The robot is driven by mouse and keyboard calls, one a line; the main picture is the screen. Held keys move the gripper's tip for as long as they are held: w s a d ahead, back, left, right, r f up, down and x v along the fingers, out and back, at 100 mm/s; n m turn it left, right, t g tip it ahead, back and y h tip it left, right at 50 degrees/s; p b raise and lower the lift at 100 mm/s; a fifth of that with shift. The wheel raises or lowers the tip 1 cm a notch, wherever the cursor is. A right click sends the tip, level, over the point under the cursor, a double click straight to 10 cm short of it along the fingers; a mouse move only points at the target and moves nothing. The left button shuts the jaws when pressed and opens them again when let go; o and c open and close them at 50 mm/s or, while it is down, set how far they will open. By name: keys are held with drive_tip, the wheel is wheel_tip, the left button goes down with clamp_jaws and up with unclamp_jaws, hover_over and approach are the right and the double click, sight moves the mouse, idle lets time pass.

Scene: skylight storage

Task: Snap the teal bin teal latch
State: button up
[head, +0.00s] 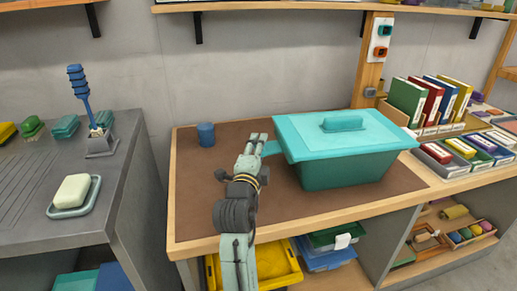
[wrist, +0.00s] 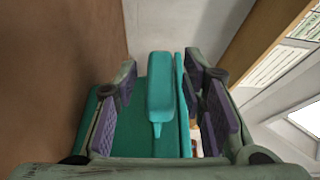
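The teal bin (head: 345,172) stands on the brown-topped workbench with its teal lid (head: 300,128) on it. The lid has a raised handle (head: 343,122). The teal latch (head: 271,148) juts out from the bin's left side, towards my gripper (head: 257,143). In the wrist view, the latch (wrist: 159,85) lies between the two purple-padded fingers of my gripper (wrist: 160,70), with the bin wall (wrist: 133,125) behind it and the lid edge (wrist: 181,105) beside it. The fingers are apart, with gaps on both sides of the latch. Whether the fingertips touch the bin is hard to tell.
A blue cup (head: 206,134) stands at the back left of the workbench (head: 215,175). Books (head: 407,98) and boxes fill the shelf at right. A grey counter (head: 35,165) with a soap dish (head: 73,212) is at left. The bench's left part is mostly clear.

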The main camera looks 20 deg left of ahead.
clamp_jaws()
idle(0.7)
